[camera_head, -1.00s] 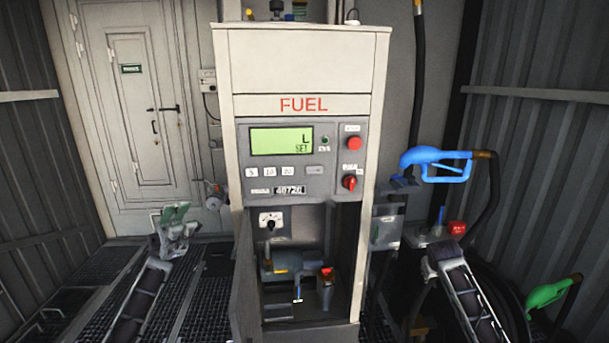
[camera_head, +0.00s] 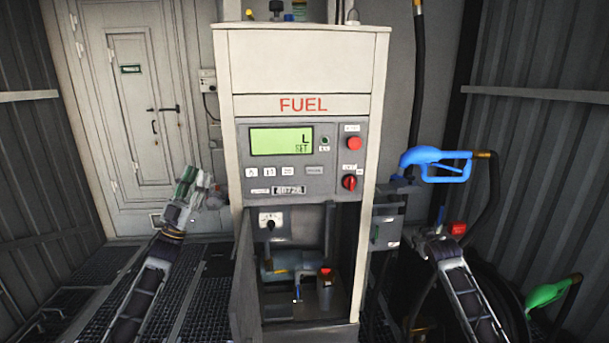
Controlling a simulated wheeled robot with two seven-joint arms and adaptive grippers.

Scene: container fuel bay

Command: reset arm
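My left arm comes in from the lower left. Its gripper (camera_head: 197,186) is raised just left of the fuel dispenser (camera_head: 303,62), in front of the back wall. Its fingers are small and blurred, so their opening cannot be made out. My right arm comes in from the lower right. I see nothing clearly held in either gripper.
The dispenser's lower compartment is open, its door (camera_head: 243,275) swung out on the left, with pipes and a valve inside. A green nozzle (camera_head: 547,293) hangs at the lower right. A closed white door (camera_head: 140,120) stands behind on the left. Grating covers the floor.

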